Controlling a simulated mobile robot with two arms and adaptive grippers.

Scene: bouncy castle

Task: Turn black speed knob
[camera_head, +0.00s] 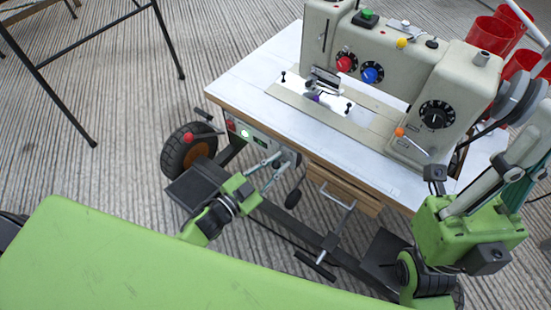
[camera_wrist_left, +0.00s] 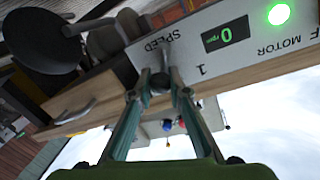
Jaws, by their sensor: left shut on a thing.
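The black speed knob (camera_wrist_left: 160,82) sits on the light control panel by the word SPEED in the left wrist view, where the lettering is upside down. My left gripper (camera_wrist_left: 160,77) is shut on the knob, with one finger on each side. In the head view my left gripper (camera_head: 285,160) is at the front panel (camera_head: 250,135) below the table edge, and the knob is largely hidden there.
The sewing machine (camera_head: 437,60) stands on the white table (camera_head: 258,80). The panel display (camera_wrist_left: 226,34) reads 0 beside a lit green light (camera_wrist_left: 278,14). A wooden drawer (camera_head: 345,188) is right of the left gripper. Red containers (camera_head: 490,38) stand behind the machine.

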